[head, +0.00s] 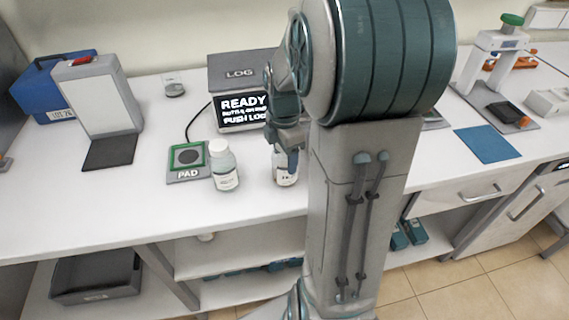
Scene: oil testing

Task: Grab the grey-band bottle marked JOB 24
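A small clear bottle with a white cap (224,166) stands upright on the white bench, just right of the pad. Its label print is too small to read, and I cannot tell its band colour for sure. A second bottle (286,179) stands to the right, partly hidden behind my gripper and arm. Its label shows dark marks that I cannot read. My gripper (291,160) points down over the second bottle's top, and its fingers overlap that bottle in the picture. I cannot tell whether the fingers are open, touching it or shut on it.
The flat pad (187,158) with a green border lies left of the bottles. The LOG box (240,88) with its lit screen stands behind them. A white panel (100,97) and a blue case (45,88) stand left. A blue mat (488,144) lies right.

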